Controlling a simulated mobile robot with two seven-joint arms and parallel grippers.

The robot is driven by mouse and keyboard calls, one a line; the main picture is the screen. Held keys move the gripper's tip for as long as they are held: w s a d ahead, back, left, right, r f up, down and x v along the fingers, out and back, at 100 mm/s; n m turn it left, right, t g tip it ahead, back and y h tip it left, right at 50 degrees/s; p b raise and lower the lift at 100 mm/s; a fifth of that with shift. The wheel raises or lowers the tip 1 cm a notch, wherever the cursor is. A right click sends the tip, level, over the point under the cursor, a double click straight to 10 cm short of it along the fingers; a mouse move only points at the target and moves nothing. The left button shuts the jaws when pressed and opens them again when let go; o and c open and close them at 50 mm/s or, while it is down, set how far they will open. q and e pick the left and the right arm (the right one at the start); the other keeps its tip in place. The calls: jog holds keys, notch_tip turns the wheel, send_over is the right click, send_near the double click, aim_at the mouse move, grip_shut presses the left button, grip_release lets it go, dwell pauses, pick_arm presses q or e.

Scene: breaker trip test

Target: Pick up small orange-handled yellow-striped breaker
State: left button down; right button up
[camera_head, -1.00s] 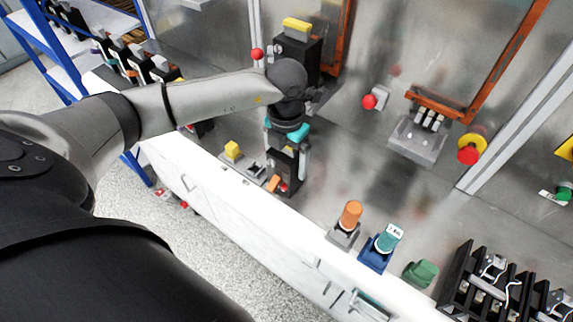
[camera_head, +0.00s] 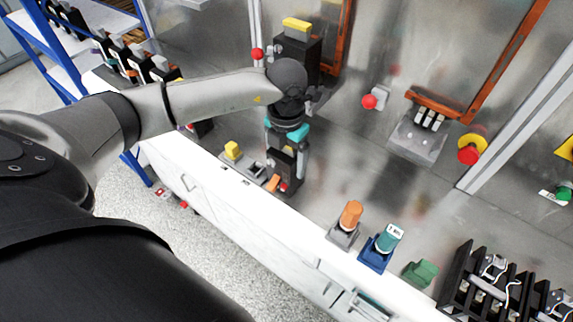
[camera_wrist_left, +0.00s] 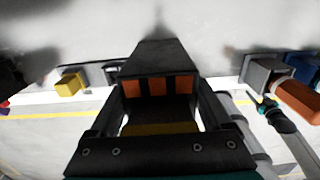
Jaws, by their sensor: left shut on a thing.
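In the head view the breaker is mostly hidden by the fingers. I cannot tell whether its lower end touches the counter.
A yellow block (camera_head: 232,150) sits on a grey base left of the gripper. An orange knob (camera_head: 350,214), a blue-based device (camera_head: 377,252) and a green piece (camera_head: 421,273) line the counter to the right.

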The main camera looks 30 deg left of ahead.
pick_arm(q)
jog(key=shift+r, duration=0.15)
notch_tip(320, 180, up, 20)
dwell(0.6)
dwell(0.5)
